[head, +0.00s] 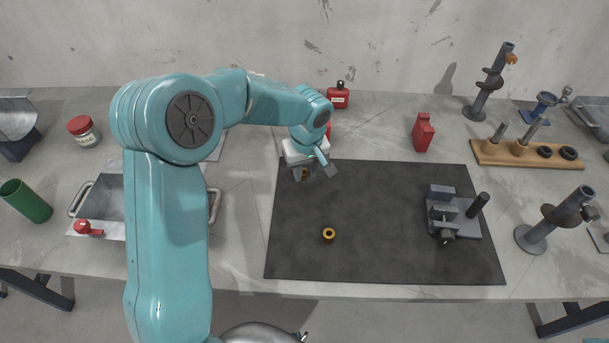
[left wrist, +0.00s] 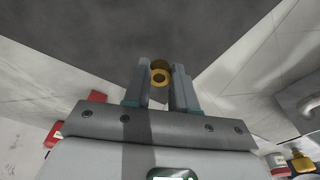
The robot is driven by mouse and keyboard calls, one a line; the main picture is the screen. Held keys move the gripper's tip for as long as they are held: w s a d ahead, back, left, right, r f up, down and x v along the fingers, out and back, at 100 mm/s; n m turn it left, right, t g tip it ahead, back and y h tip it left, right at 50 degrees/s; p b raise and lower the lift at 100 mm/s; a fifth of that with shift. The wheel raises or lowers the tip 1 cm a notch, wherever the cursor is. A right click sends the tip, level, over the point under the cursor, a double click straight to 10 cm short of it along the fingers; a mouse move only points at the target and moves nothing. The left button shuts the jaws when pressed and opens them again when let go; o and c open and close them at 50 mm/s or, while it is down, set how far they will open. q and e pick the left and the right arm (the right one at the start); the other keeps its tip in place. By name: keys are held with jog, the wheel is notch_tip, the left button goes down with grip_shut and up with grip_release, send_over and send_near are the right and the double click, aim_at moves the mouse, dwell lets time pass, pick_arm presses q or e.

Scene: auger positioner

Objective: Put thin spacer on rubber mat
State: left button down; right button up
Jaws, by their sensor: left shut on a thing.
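My left gripper (head: 313,172) is over the back left part of the black rubber mat (head: 380,205). Its jaws are shut on a small yellow ring, which I take to be the thin spacer (head: 305,173). In the left wrist view the spacer (left wrist: 160,77) sits between the two fingertips, with the dark mat (left wrist: 150,30) beyond it. I cannot tell how high it is above the mat. A second yellow ring with a dark hole (head: 329,235) lies on the mat, left of its middle. My right gripper is not in view.
A grey fixture with a dark post (head: 452,212) stands on the mat's right side. A red can (head: 423,132) stands behind the mat, and a wooden peg stand (head: 525,153) is at the back right. A metal tray (head: 98,200) is at the left. The mat's middle is clear.

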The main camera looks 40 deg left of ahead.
aim_at(305, 174)
pick_arm(q)
notch_tip(305, 174, down, 3)
jog(key=shift+r, duration=0.1)
jog(key=shift+f+b, duration=0.2)
jog(key=shift+b, duration=0.1)
jog(key=c, duration=0.9)
grip_release()
jog(key=shift+r, duration=0.1)
jog(key=r, duration=0.8)
jog(key=s+d+r, duration=0.1)
jog(key=r, duration=0.3)
jog(key=shift+d+r, duration=0.1)
jog(key=shift+r, duration=0.05)
